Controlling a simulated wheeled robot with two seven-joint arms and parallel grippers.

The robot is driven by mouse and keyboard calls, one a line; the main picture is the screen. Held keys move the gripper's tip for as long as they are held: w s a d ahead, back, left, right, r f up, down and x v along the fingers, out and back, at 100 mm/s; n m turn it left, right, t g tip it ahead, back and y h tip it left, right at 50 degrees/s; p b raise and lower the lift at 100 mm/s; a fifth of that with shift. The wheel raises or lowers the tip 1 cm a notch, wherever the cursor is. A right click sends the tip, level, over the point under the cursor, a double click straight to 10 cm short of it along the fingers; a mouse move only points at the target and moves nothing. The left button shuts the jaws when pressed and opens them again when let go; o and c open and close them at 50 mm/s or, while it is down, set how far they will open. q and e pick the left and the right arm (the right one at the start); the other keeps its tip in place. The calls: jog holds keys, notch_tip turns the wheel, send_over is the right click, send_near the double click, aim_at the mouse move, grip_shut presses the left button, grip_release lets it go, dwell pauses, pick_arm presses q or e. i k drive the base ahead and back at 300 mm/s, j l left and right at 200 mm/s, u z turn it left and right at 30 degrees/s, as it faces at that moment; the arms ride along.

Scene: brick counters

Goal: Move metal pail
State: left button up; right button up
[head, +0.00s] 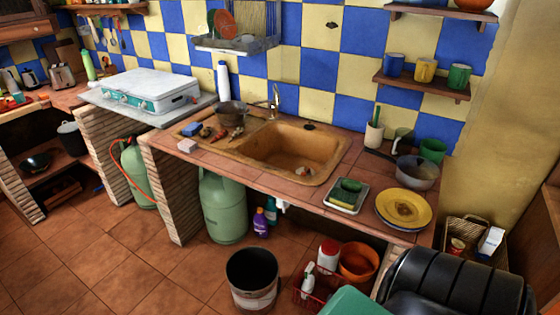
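A bucket (254,292), which looks like the metal pail, stands upright on the tiled floor in front of the counter. It has a dark inside and a pale, worn lower outside. Its open top faces up and I see nothing clear inside it. Its bottom edge is close to the lower edge of the head view. Neither of my grippers shows in this view, and nothing is seen touching the bucket.
A red crate (313,285) with bottles and an orange pot (358,261) stand right of the bucket. A green gas cylinder (223,207) stands behind it under the brick counter (172,205). The floor (140,255) to the left is clear. A sink (283,150) is above.

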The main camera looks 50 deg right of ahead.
aim_at(252, 274)
jog(key=z, duration=1.2)
